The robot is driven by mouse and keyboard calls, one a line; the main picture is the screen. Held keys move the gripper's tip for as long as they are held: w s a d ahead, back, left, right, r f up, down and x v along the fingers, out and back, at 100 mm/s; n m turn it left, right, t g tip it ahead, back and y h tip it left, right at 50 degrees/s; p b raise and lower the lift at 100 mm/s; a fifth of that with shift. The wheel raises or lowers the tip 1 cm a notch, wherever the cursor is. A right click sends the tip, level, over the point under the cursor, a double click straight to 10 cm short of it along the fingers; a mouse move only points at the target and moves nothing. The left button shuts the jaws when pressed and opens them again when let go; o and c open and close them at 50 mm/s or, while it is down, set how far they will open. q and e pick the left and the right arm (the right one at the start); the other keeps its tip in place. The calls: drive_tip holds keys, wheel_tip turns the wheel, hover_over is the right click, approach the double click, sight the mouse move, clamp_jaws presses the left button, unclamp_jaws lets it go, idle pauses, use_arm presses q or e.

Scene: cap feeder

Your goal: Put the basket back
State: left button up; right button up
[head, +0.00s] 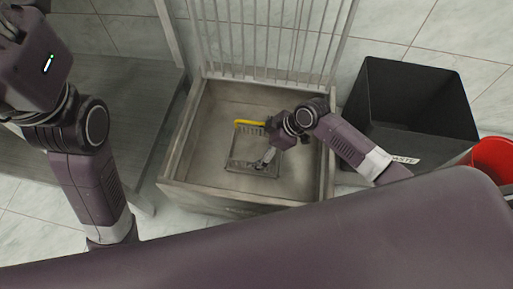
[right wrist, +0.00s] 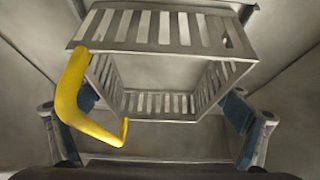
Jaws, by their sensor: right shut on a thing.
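The basket (head: 233,163) is a grey metal cage with slotted walls and a yellow handle (head: 249,123). In the head view it is inside the open metal bin, partly covered by my right arm. My right gripper (head: 264,160) is at the basket. In the right wrist view the basket (right wrist: 155,28) lies between the widely spread fingers of my right gripper (right wrist: 160,112), which is shut on it; its yellow handle (right wrist: 72,85) is at the left. I cannot tell whether the basket touches the bin floor. My left gripper is barely visible at the head view's top left corner; its fingers cannot be made out.
The metal bin (head: 190,192) has raised walls around the basket, with a barred rack (head: 265,40) standing behind it. A black waste bin (head: 425,82) and a red bucket (head: 494,158) stand to the right. A metal table (head: 125,85) is at the left.

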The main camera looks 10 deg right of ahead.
idle(0.3)
drive_tip(key=o, duration=1)
drive_tip(key=shift+f, duration=0.1)
drive_tip(key=shift+o, duration=0.2)
